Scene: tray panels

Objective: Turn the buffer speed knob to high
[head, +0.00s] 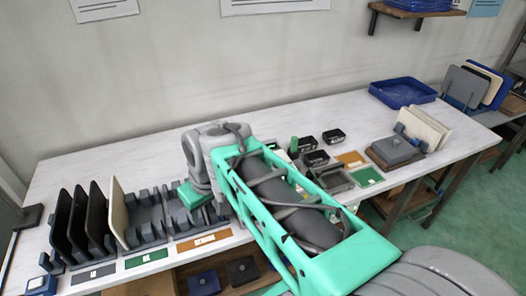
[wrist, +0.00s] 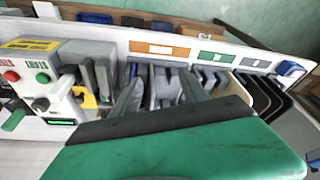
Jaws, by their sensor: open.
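A white control box (wrist: 62,130) stands at the left of the wrist view. It carries a red button (wrist: 11,76), a green button (wrist: 43,78), a round dark knob (wrist: 40,104) and a yellow part (wrist: 87,98) at its right edge. I cannot read the lettering, so I cannot tell which control is the buffer speed knob or its setting. My gripper (wrist: 158,84) is open and empty, to the right of the box and apart from the knob, over grey slotted racks.
Grey racks (head: 183,222) line the front of the white table (head: 120,163), with upright dark panels (head: 78,222) at the left. A blue tray (head: 404,92) sits at the back right. The table's back strip is mostly clear.

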